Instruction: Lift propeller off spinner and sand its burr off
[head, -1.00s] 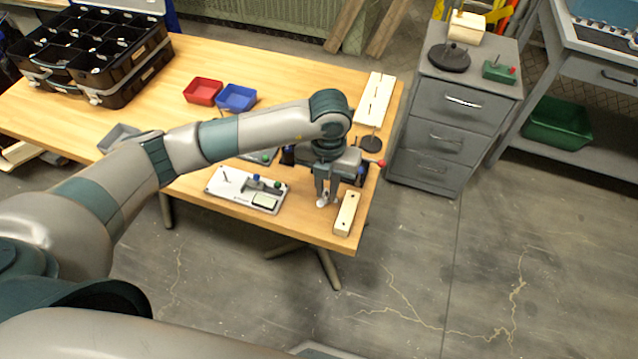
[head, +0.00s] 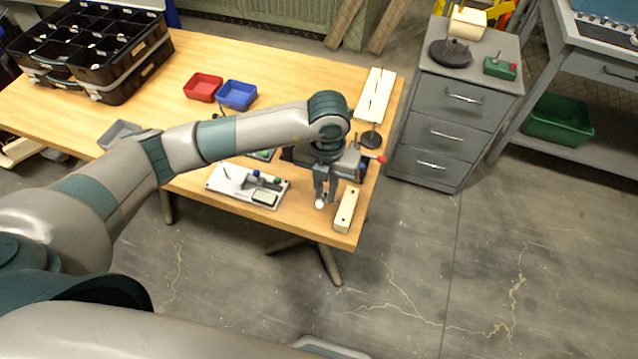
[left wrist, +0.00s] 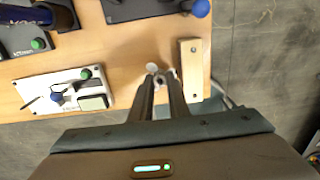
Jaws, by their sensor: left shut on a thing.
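My left gripper (head: 323,198) is shut on a small white piece (head: 319,204), which looks like the propeller. Only its pale ends show at the fingertips, also in the left wrist view (left wrist: 152,69); the burr cannot be made out. The gripper is above the table's front right part, just left of a pale wooden block (head: 346,210). A white board (head: 226,186) lies to its left, carrying a thin dark pin, a blue knob, a green knob and a dark-framed light pad (left wrist: 92,103). I cannot tell which part is the spinner. My right gripper is not in view.
Red (head: 203,87) and blue (head: 237,95) bins stand farther back on the wooden table. A black organizer (head: 120,75) is at the back left. A grey cabinet (head: 452,120) stands right.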

